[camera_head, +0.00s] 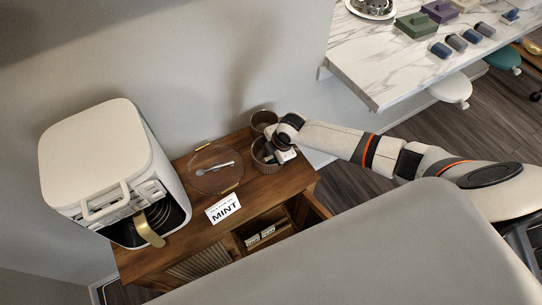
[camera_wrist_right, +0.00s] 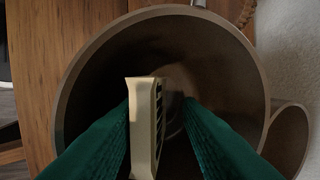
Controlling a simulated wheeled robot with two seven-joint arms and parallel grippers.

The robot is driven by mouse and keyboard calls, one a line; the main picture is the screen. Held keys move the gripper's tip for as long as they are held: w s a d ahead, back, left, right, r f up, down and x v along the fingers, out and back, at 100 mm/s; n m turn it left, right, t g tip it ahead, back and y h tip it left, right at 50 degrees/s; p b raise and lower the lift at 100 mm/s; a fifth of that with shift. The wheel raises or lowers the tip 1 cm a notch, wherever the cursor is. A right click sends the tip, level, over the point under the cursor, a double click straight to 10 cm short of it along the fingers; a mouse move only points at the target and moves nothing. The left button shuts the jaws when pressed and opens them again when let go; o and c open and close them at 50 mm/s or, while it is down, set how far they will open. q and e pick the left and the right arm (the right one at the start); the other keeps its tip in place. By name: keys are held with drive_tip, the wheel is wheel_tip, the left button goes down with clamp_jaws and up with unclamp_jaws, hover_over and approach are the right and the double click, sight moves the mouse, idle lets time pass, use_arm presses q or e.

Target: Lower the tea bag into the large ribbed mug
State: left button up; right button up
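The large ribbed mug (camera_head: 262,165) stands upright at the right of the cabinet top, and its round mouth fills much of the right wrist view (camera_wrist_right: 90,60). My right gripper (camera_head: 279,152) reaches over it; its two green fingers (camera_wrist_right: 157,105) point down into the mouth. The pale tea bag (camera_wrist_right: 145,125), with a dark pattern on one side, is between the fingers, close to the left one in the picture, with a dark gap to the other. I cannot tell whether it touches the mug's bottom. My left gripper is out of view.
A smaller dark cup (camera_head: 263,118) stands just behind the mug. A round clear tray (camera_head: 204,184) with a spoon and a MINT card (camera_head: 223,208) lie to the left. A white air fryer (camera_head: 100,155) fills the cabinet's left. Small boxes (camera_head: 260,237) sit in the open shelf below.

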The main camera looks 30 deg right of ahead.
idle(0.3)
drive_tip(key=v, duration=1.2)
drive_tip(key=s+a+m+y, duration=0.1)
drive_tip(key=s+a+m, duration=0.5)
drive_tip(key=s+a, duration=0.5)
drive_tip(key=s+d+m+h, duration=0.2)
drive_tip(key=s+d+m, duration=0.4)
drive_tip(key=s+m, duration=0.5)
wheel_tip(320, 180, down, 30)
drive_tip(key=s+g+b, duration=0.1)
drive_tip(key=s+b, duration=0.1)
drive_tip(key=b, duration=0.2)
drive_tip(key=shift+n+g+h, duration=0.3)
drive_tip(key=shift+g+h, duration=0.1)
drive_tip(key=shift+g, duration=0.2)
drive_tip(key=s+d+f, duration=0.1)
drive_tip(key=s+f, duration=0.4)
drive_tip(key=s+d+f, duration=0.1)
drive_tip(key=s+f, duration=0.4)
drive_tip(key=s+d+f+b, duration=0.1)
drive_tip(key=s+f, duration=0.4)
drive_tip(key=s, duration=0.1)
drive_tip(key=shift+d+f, duration=0.25)
drive_tip(key=shift+f, duration=0.1)
